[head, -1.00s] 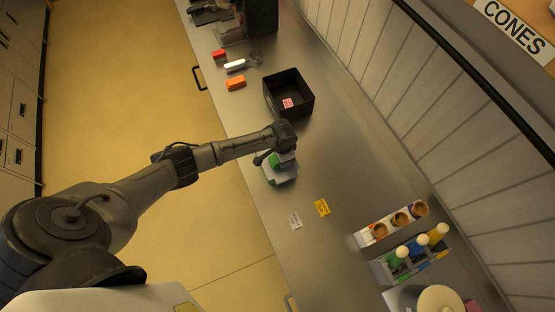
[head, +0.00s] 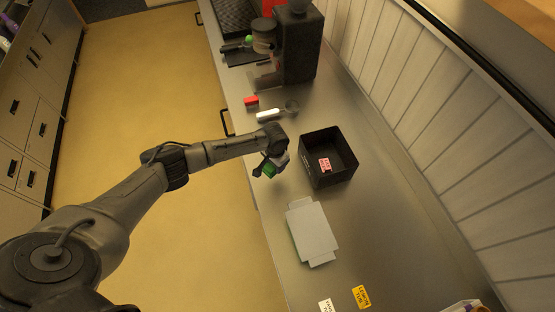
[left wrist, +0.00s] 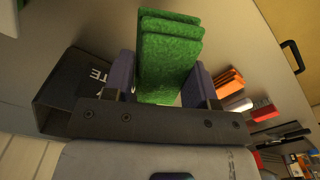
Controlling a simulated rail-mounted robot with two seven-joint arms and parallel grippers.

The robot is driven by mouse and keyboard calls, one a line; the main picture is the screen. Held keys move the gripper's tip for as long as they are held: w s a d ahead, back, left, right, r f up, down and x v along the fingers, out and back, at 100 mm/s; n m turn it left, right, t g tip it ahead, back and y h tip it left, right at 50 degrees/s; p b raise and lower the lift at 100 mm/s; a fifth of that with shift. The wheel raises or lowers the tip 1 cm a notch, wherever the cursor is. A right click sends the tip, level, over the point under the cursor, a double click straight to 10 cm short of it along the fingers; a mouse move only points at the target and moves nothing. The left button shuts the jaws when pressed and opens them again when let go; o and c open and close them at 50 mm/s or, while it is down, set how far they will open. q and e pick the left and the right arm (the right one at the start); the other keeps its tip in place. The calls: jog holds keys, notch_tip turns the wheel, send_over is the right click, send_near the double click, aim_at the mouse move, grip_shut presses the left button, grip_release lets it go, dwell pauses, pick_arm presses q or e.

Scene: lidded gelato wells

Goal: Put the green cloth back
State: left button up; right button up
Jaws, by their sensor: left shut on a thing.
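The green cloth (left wrist: 168,55) is a folded, layered pad between the two fingers of my left gripper (left wrist: 160,85) in the left wrist view. In the head view my left gripper (head: 266,165) is shut on the cloth (head: 269,171) and holds it above the counter's near edge, left of a black bin. A pale grey flat tray (head: 312,234) with stepped ends lies bare on the counter, below and right of the gripper. My right gripper is not in view.
The black open bin (head: 341,178) has a red-and-white label; it also shows in the left wrist view (left wrist: 68,88). A red block (head: 251,101) and a white-handled tool (head: 268,115) lie farther up. An orange block (left wrist: 228,80) shows in the wrist view. Two small cards (head: 361,297) lie below the tray.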

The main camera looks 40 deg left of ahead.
pick_arm(q)
jog(key=shift+w+a+r+n, duration=0.1)
jog(key=shift+w+a+n, duration=0.2)
jog(key=shift+n, duration=0.4)
jog(key=shift+s+d+f+n, duration=0.3)
jog(key=shift+s+d+n, duration=0.15)
jog(key=shift+d+n, duration=0.35)
jog(key=shift+w+a+r+n, duration=0.1)
jog(key=shift+a+n, duration=0.1)
jog(key=shift+n, duration=0.2)
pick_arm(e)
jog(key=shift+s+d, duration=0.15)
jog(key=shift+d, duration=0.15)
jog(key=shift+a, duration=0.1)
